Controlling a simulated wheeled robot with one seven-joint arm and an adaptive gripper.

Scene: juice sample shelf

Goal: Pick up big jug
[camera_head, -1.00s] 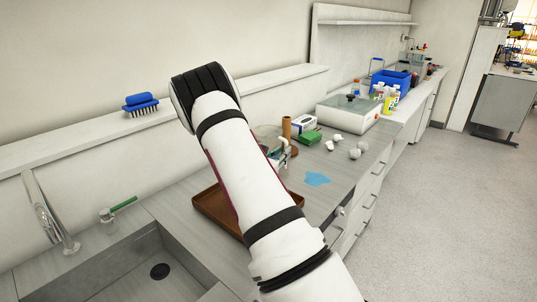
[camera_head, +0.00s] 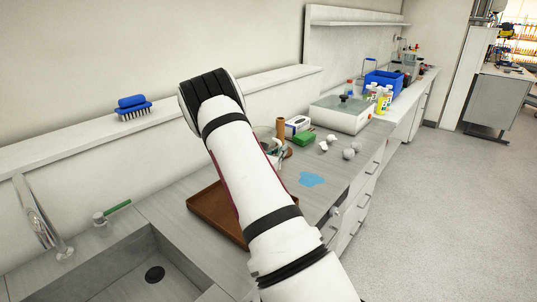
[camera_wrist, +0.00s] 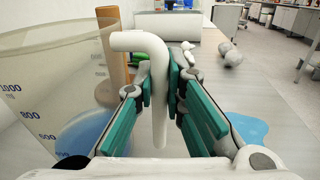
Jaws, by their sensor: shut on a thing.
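The big jug (camera_wrist: 60,85) is clear, with blue volume marks up to 1000 and a white handle (camera_wrist: 158,95). It fills the left of the wrist view, with something blue showing low in or behind it. My gripper (camera_wrist: 171,92) has green-padded fingers, shut on the jug's handle with one finger on each side. In the head view my arm hides most of the jug; only part of its clear rim (camera_head: 262,131) shows behind the arm. My gripper is partly seen there too (camera_head: 277,155). The jug's base is hidden, so I cannot tell whether it touches the counter.
A brown tray (camera_head: 209,213) lies under my arm. A brown cylinder (camera_head: 281,128), a green sponge (camera_head: 304,139) and several crumpled white balls (camera_head: 349,154) are behind the jug. A blue puddle (camera_head: 312,179) lies to the right. A sink (camera_head: 150,262) is at front left.

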